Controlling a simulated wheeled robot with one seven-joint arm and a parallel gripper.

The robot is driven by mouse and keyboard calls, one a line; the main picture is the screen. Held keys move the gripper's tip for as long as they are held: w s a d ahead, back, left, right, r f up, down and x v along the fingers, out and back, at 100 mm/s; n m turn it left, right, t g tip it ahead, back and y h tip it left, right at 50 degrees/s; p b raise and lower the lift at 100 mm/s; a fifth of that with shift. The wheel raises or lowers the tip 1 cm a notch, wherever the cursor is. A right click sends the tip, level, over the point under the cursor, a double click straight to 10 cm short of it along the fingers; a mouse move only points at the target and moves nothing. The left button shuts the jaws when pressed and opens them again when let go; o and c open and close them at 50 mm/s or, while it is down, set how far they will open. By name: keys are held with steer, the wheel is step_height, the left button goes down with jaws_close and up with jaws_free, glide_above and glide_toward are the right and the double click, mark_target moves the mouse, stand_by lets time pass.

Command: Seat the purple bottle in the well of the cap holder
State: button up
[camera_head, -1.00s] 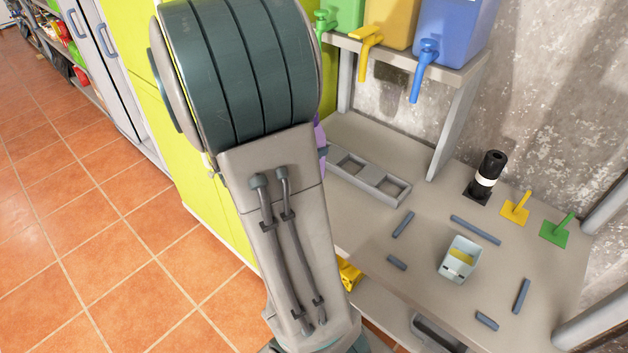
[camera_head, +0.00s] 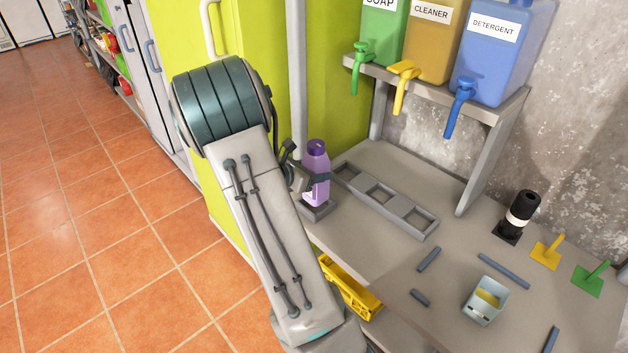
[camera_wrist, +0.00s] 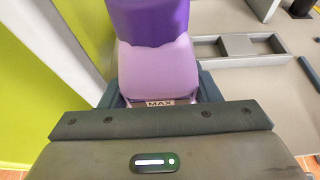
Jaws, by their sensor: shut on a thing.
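The purple bottle (camera_head: 317,175), lilac with a darker purple top, stands upright at the left end of the bench. My gripper (camera_head: 308,180) is shut around its body from the left. In the wrist view the bottle (camera_wrist: 158,68) fills the space between the jaws (camera_wrist: 157,92), with a "MAX" label below it. A dark grey low block (camera_head: 322,213) with a raised edge is directly under the bottle. I cannot tell whether the bottle touches it or sits in it. A grey rack (camera_head: 408,212) with square wells lies to the right; which piece is the cap holder is unclear.
Soap, cleaner (camera_head: 428,45) and detergent (camera_head: 497,60) tanks with taps stand on a shelf above the bench. A lime cabinet (camera_head: 262,60) stands close behind my gripper.

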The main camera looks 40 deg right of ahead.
mark_target(320, 193)
steer(key=shift+f, duration=1.95)
steer(key=shift+f, duration=0.25)
steer(key=o, duration=1.2)
steer(key=shift+r, duration=0.1)
